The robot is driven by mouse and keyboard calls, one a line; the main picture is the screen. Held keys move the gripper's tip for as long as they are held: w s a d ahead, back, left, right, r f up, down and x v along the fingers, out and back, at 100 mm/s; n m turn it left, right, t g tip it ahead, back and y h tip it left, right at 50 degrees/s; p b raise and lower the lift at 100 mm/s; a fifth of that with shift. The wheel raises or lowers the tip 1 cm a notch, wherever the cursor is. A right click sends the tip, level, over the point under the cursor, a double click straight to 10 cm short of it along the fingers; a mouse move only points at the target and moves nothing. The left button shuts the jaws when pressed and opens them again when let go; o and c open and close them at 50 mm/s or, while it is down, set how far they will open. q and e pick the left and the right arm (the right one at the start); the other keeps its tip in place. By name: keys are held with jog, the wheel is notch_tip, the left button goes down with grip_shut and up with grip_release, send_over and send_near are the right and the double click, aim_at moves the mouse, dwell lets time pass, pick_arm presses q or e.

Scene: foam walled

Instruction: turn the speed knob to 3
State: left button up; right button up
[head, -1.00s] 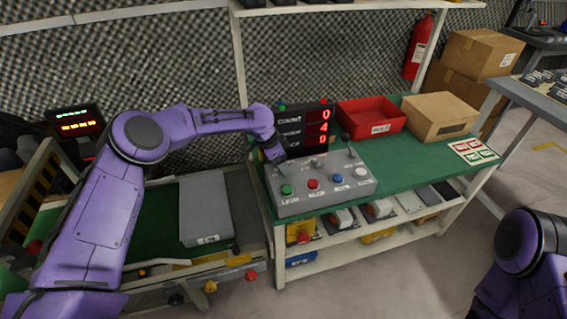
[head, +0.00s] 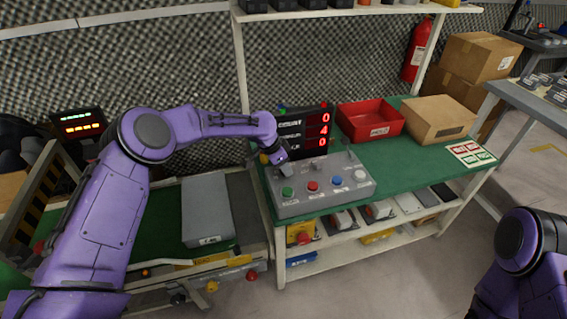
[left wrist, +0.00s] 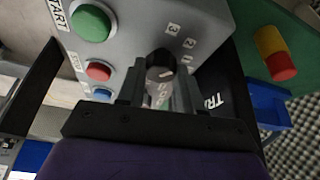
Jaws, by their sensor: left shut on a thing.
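The grey control box (head: 330,199) stands on the green bench, with green, red, blue and white buttons along its front. My left gripper (head: 284,168) is at the box's back left. In the left wrist view, the fingers (left wrist: 158,88) are shut on the dark round speed knob (left wrist: 160,60), one finger on each side. Which numeral the knob points to is unclear. The fingers partly hide the knob and its lower labels. My right arm shows at the lower right, but its gripper is out of view.
A black display (head: 305,130) behind the box shows red digits 0, 4 and 0. A red bin (head: 370,121) and a cardboard box (head: 437,118) stand to the right. A grey box (head: 207,208) lies on the green conveyor at left. The bench's right side has some free room.

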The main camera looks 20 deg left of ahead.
pick_arm(q)
jog(key=n+p, duration=0.1)
jog(key=n, duration=0.1)
jog(key=n+y+p, duration=0.1)
jog(key=shift+d+r+t+p, duration=0.1)
jog(key=shift+r+t+p, duration=0.2)
jog(key=shift+t, duration=0.1)
jog(key=shift+s+f+n+t+y+p, duration=0.15)
jog(key=shift+n+p, duration=0.15)
jog(key=shift+n, duration=0.3)
jog(key=shift+w+n+t+y+p, duration=0.15)
jog(key=shift+n+p, duration=0.15)
jog(key=shift+n, duration=0.3)
jog(key=shift+d+n+y+p, duration=0.1)
jog(key=shift+n+y+p, duration=0.2)
jog(key=shift+n, duration=0.5)
jog(key=shift+s+f, duration=0.1)
jog(key=o, duration=1)
jog(key=v, duration=1)
jog(key=shift+s+d+r, duration=0.1)
jog(key=shift+s+r, duration=0.05)
jog(key=shift+r, duration=0.1)
